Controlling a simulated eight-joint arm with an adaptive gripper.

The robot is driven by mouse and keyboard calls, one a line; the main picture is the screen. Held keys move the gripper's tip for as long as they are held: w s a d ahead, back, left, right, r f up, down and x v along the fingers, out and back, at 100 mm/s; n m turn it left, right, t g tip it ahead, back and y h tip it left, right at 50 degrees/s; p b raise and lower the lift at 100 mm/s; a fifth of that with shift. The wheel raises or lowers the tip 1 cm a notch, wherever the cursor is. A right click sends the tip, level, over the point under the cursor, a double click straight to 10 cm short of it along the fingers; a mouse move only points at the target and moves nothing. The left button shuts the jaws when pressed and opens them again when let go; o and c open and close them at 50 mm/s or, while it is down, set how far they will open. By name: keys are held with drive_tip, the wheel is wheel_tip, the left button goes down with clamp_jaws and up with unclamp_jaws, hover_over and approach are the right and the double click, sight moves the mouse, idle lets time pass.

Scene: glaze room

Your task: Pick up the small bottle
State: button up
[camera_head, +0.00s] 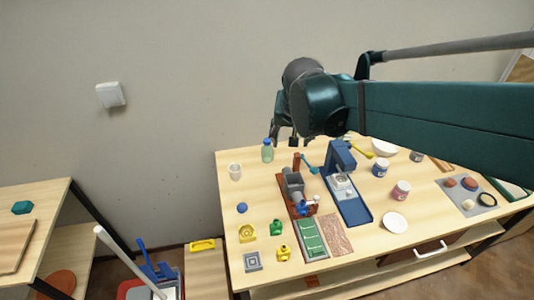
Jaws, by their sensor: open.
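The small bottle (267,152) is greenish and clear with a blue cap. It stands upright near the back left corner of the light wooden table. My gripper (286,140) hangs from my dark teal arm, above the table's back edge and a little to the right of the bottle in the picture. Its fingers point down and are open. No thing shows between them. The gripper looks apart from the bottle, but its height over the table is hard to tell.
A grey and red grinder (293,185) and a blue press (341,160) stand to the right. A blue ball (242,208) lies in front. The wall rises close behind the table.

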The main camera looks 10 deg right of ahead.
sight(267, 141)
drive_tip(key=w+f+m+g, duration=0.1)
drive_tip(key=w+f+m, duration=0.1)
drive_tip(key=w+f, duration=0.5)
drive_tip(key=w+a+f+m+h, duration=0.1)
drive_tip(key=w+f+m, duration=0.1)
drive_tip(key=w+f, duration=0.5)
drive_tip(key=w+a+f+m+g+h, duration=0.1)
drive_tip(key=w+f+m, duration=0.2)
drive_tip(key=w+f, duration=0.4)
drive_tip(key=shift+w+g+b, duration=0.3)
drive_tip(key=shift+w, duration=1.85)
drive_tip(key=shift+w+f+h, duration=0.35)
drive_tip(key=shift+f+h, duration=0.05)
drive_tip(key=shift+f, duration=0.2)
drive_tip(key=shift+f, duration=0.1)
drive_tip(key=shift+x, duration=1.2)
drive_tip(key=shift+f, duration=0.1)
drive_tip(key=shift+x, duration=2.5)
drive_tip(key=shift+w+a, duration=0.1)
drive_tip(key=shift+c, duration=0.3)
